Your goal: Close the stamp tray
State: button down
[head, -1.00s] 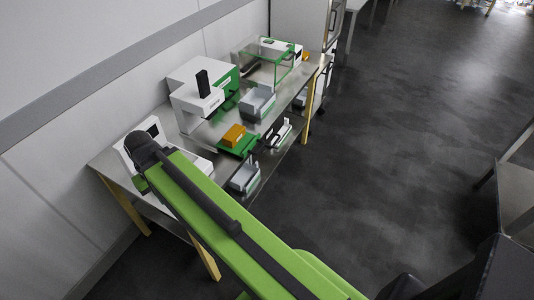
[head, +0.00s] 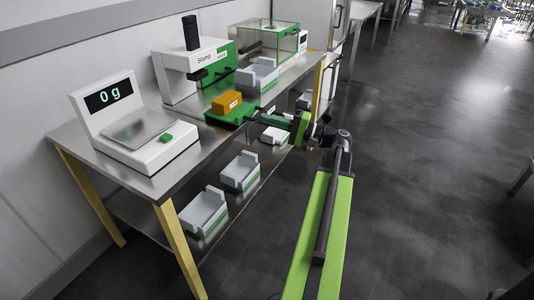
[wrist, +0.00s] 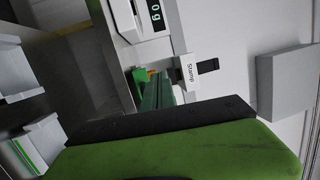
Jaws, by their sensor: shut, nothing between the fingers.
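The white stamp machine (head: 186,76) with its black handle stands at the back of the metal table; it also shows sideways in the wrist view (wrist: 188,70). The green stamp tray (head: 230,116) sticks out in front of it, towards the table's front edge. An orange block (head: 226,102) with a white label lies on the tray. My gripper (head: 262,117) is shut and empty, at the tray's front right side. I cannot tell whether it touches the tray. In the wrist view my gripper (wrist: 155,92) partly hides the tray.
A scale (head: 138,128) reading 0 g stands at the left of the table. A grey-white mould (head: 256,76) and a glass-sided green press (head: 268,40) stand to the right. Several white moulds sit on the lower shelf (head: 150,216). The floor (head: 430,130) on the right is clear.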

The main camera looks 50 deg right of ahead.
jog(key=s+d+f+m+t+h+b, duration=0.2)
jog(key=s+d+f+h+b, duration=0.15)
jog(key=s+d+f, duration=0.45)
jog(key=r+p+x, duration=0.1)
jog(key=p+x, duration=0.1)
jog(key=x, duration=1.1)
jog(key=shift+r, duration=0.25)
jog(key=shift+s, duration=0.1)
